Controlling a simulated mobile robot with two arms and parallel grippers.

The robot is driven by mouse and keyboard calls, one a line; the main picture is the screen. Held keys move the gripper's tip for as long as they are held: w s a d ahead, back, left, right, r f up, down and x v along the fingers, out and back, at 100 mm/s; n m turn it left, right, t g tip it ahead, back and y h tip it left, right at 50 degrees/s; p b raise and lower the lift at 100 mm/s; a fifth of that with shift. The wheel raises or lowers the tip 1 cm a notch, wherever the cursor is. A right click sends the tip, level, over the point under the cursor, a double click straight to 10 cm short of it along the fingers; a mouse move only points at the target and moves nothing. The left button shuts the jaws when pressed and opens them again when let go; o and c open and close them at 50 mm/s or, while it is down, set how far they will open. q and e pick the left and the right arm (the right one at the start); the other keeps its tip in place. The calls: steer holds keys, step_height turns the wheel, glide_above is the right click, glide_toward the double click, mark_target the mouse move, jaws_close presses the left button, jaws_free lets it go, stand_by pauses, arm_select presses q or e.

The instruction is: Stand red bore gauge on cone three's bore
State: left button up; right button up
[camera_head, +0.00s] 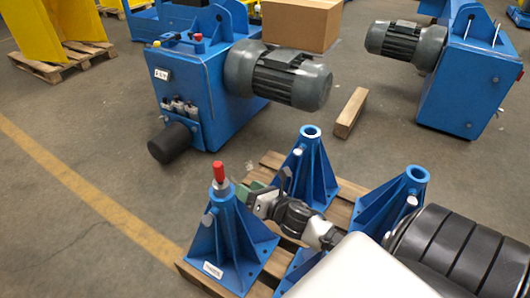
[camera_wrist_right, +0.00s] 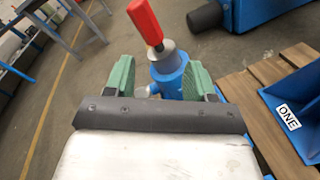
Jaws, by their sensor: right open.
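The red bore gauge (camera_head: 219,175), with a red handle and a grey metal lower body, stands upright on the top of the front-left blue cone (camera_head: 228,240). That cone carries a white label too small to read surely. In the right wrist view the gauge (camera_wrist_right: 147,24) rises from the cone's blue neck (camera_wrist_right: 168,78). My right gripper (camera_head: 254,190) is beside the cone's top, its green fingers open on either side of the neck, just below the gauge. Whether a finger touches is unclear. My left gripper is not in view.
More blue cones stand on the wooden pallet, one at the back (camera_head: 306,165) and one at the right (camera_head: 397,205). A label reading ONE (camera_wrist_right: 288,117) shows in the wrist view. Blue motor units (camera_head: 210,85) and a loose timber (camera_head: 351,113) lie beyond.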

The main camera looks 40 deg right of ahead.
steer(key=s+a+f+m+g, duration=0.3)
steer(key=s+m, duration=0.4)
steer(key=m, duration=0.3)
steer(key=s+a+f+m+g+h, duration=0.1)
steer(key=s+a+f+m+g, duration=0.2)
steer(key=s+m+g, duration=0.3)
steer(key=s+a+f+m+g+h, duration=0.1)
steer(key=s+a+f+m+g, duration=0.2)
steer(key=s+m, duration=0.5)
steer(key=a+m+g, duration=0.1)
steer(key=a+m, duration=0.1)
steer(key=m, duration=0.3)
steer(key=shift+s+f+m, duration=0.25)
steer(key=shift+s+m, duration=0.05)
steer(key=shift+m, duration=0.1)
